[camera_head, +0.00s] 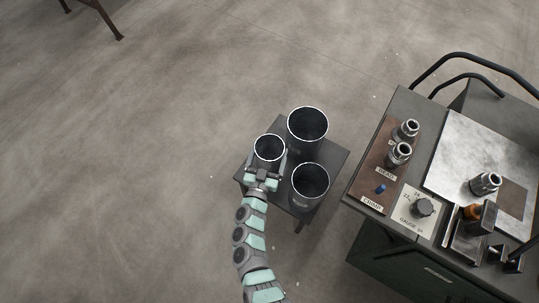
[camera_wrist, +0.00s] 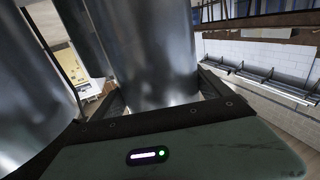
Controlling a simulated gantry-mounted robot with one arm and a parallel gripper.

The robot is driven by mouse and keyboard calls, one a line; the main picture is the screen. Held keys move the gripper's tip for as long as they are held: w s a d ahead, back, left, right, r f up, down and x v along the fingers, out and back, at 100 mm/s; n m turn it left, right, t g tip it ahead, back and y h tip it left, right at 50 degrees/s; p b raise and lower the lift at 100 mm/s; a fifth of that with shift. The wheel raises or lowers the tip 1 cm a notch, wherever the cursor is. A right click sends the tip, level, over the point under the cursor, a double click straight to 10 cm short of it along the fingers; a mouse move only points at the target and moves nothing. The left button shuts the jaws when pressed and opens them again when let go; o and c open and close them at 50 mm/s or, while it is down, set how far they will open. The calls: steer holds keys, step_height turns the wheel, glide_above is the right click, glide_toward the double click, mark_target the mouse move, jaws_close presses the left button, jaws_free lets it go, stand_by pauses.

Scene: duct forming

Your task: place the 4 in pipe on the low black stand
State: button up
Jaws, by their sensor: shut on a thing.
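A low dark stand (camera_head: 336,158) in the middle of the head view bears open-topped metal pipes. The smallest-looking pipe (camera_head: 269,148) is upright at its left side, and my gripper (camera_head: 266,168) is shut on it from the near side. In the wrist view this shiny pipe (camera_wrist: 150,50) rises between the dark jaws (camera_wrist: 165,105). Its lower end is hidden, so I cannot tell whether it touches the stand. A wider pipe (camera_head: 307,124) stands at the back and another pipe (camera_head: 310,181) at the right front. No size marking is readable on the pipes.
A green-sided workbench (camera_head: 420,262) stands at the right, with a brown board (camera_head: 373,165), metal fittings and a pale plate (camera_head: 465,150) on top. A brown-legged frame (camera_head: 107,20) is at the upper left. The floor (camera_head: 130,170) at the left is clear.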

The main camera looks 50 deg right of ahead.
mark_target(272, 146)
steer(key=shift+w+f+b, duration=0.1)
steer(key=shift+f+b, duration=0.9)
steer(key=shift+f, duration=1)
steer(key=shift+f, duration=0.2)
steer(key=o, duration=1.9)
steer(key=shift+r, duration=0.1)
